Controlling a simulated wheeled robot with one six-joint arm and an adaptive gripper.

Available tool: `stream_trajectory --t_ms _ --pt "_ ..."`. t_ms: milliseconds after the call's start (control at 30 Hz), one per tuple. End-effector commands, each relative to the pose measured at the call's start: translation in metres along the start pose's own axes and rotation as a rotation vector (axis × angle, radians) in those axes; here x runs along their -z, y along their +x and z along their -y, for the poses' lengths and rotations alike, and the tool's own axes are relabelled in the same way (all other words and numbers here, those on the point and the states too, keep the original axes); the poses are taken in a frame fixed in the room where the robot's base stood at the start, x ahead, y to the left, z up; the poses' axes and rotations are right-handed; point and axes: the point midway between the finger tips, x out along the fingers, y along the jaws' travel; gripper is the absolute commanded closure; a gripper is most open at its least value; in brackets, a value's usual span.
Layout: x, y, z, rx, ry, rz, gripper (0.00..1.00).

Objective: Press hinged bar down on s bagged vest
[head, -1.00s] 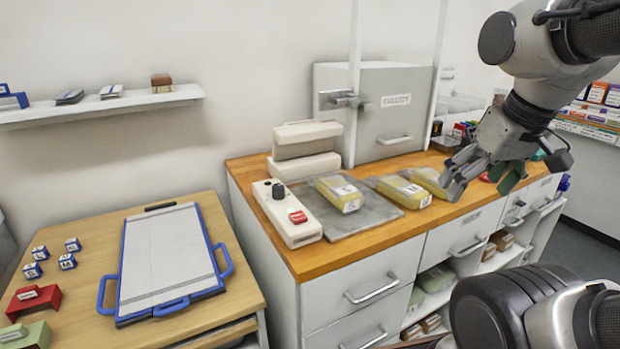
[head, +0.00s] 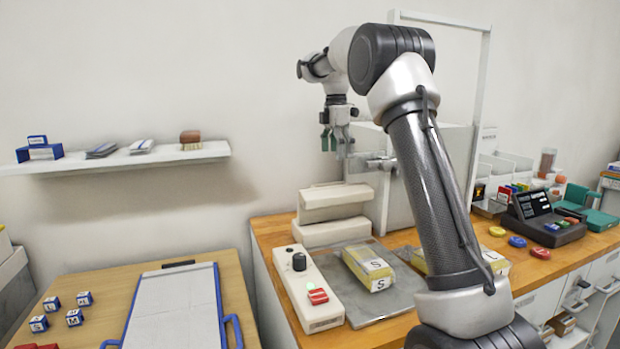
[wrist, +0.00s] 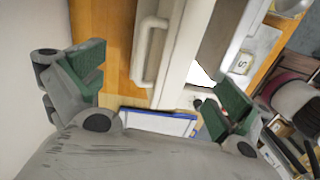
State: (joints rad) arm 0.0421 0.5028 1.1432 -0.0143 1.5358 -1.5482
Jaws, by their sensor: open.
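The cream hinged bar (head: 335,203) stands raised at the back of the counter, above a cream base (head: 328,232) with a gap between them. A yellow bagged vest marked S (head: 367,267) lies on the grey plate (head: 398,296), in front of the bar and apart from it. My gripper (head: 337,142) is open and empty, pointing down, well above the bar. In the wrist view my gripper (wrist: 160,92) shows spread fingers with green pads and nothing between them. A label marked S (wrist: 243,64) shows beyond its right finger.
A control box (head: 312,288) with a black knob and red button stands left of the plate. A grey cabinet (head: 428,165) stands behind, beside a white upright frame. My arm partly hides other yellow bags. A wall shelf (head: 130,158) is at left; a blue-edged board (head: 178,310) lies below.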

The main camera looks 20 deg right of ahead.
Motion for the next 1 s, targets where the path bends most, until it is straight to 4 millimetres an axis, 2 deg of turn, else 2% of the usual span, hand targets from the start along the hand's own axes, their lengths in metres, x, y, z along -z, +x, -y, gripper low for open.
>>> stream_trajectory --t_ms 33,100,267,367,433,500,700,967,1000 --pt "0.015 0.006 -0.017 -0.030 -0.031 -0.020 0.28" --pt "0.015 0.010 -0.021 -0.026 -0.050 -0.020 0.28" --pt "0.015 0.028 -0.021 -0.020 -0.055 -0.020 0.28" --pt "0.016 0.047 -0.021 -0.015 -0.055 -0.020 0.28" --pt "0.015 0.059 -0.020 -0.014 -0.055 -0.018 0.48" --pt "0.015 0.069 -0.020 -0.016 -0.053 -0.017 0.77" --pt "0.013 0.085 -0.020 -0.017 -0.051 -0.015 0.77" --pt "0.011 0.086 -0.020 -0.018 -0.049 -0.014 0.77" --pt "0.011 0.086 -0.020 -0.018 -0.049 -0.014 0.82"
